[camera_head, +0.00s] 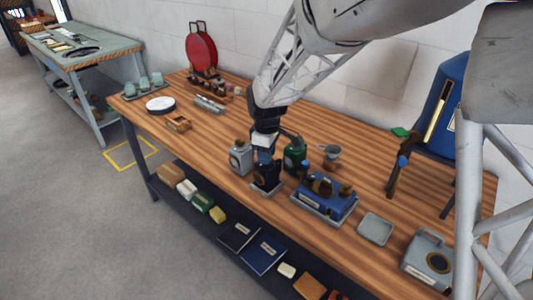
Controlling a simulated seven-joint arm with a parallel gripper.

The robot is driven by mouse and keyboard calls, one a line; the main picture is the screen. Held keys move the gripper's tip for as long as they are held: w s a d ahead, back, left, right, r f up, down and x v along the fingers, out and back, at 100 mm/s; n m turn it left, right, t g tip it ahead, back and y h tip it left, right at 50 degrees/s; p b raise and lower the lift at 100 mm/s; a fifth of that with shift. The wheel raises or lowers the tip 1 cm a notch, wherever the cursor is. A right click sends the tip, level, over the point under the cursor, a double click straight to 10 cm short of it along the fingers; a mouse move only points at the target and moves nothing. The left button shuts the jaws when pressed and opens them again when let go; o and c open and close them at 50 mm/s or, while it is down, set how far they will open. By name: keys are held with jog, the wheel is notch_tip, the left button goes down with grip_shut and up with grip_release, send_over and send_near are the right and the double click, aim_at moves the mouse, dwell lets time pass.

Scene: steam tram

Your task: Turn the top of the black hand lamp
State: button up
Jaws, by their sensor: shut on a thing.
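The black hand lamp (266,178) stands upright near the front edge of the wooden workbench, between a grey can and a blue tray-mounted unit. My gripper (265,153) comes down from above and is shut on the lamp's top. The fingers and the top itself are small and partly hidden by the gripper body, so the turn of the top cannot be told.
A grey can (240,158) stands close on the left and a green can (295,155) close behind on the right. A blue unit (325,196) is to the right, with a small grey tray (375,229) and a grey box (428,262) beyond.

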jog(key=shift+m, duration=0.3)
jog(key=m, duration=0.4)
jog(key=shift+m, duration=1.9)
jog(key=o, duration=0.9)
jog(key=shift+o, duration=0.2)
jog(key=shift+r, duration=0.1)
jog(key=shift+r, duration=3.8)
